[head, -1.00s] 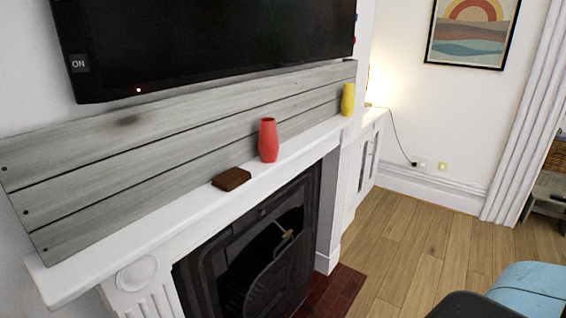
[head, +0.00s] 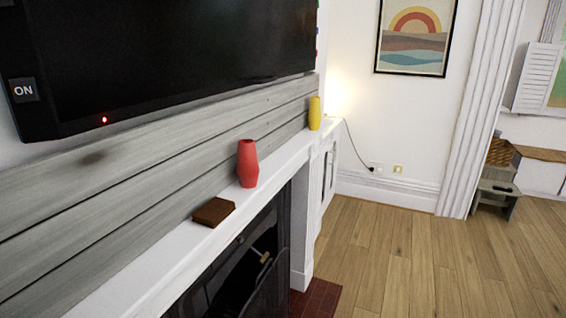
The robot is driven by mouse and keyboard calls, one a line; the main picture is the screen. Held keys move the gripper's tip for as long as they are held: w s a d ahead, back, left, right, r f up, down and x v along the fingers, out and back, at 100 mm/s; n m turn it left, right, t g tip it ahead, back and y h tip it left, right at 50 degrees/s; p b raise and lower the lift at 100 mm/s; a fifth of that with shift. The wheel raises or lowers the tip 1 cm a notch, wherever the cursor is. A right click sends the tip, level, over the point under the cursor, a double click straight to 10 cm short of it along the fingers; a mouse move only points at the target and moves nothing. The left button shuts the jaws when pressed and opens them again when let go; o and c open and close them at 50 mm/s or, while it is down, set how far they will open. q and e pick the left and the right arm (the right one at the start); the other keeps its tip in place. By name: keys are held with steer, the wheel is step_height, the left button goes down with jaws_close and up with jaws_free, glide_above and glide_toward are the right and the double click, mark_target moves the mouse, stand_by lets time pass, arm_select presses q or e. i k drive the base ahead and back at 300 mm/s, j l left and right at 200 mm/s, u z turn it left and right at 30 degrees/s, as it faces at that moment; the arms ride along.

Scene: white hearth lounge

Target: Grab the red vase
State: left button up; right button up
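The red vase (head: 247,164) stands upright on the white mantel shelf (head: 164,262) above the fireplace, left of the middle in the head view. It stands in front of the grey plank panel, and its whole front is visible. Neither of my grippers shows in the head view.
A dark brown block (head: 213,212) lies on the mantel left of the vase. A yellow vase (head: 315,113) stands at the far end. A TV (head: 170,60) hangs above. Below is the dark fireplace (head: 240,270). The wooden floor (head: 400,260) to the right is clear.

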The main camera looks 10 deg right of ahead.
mark_target(248, 167)
steer(key=j+z, duration=0.2)
steer(key=i+l+u, duration=0.1)
steer(key=u, duration=0.3)
steer(key=l+u, duration=0.15)
steer(key=u, duration=0.2)
steer(key=i+l+u, duration=0.1)
steer(key=u, duration=0.3)
steer(key=l+u, duration=0.3)
steer(key=l, duration=0.15)
steer(key=l+u, duration=0.25)
steer(key=l, duration=0.25)
steer(key=l+u, duration=0.15)
steer(key=l, duration=0.3)
steer(key=k+l+u, duration=0.15)
steer(key=l, duration=0.9)
steer(key=k+l, duration=0.15)
steer(key=l, duration=1)
steer(key=k+u, duration=0.05)
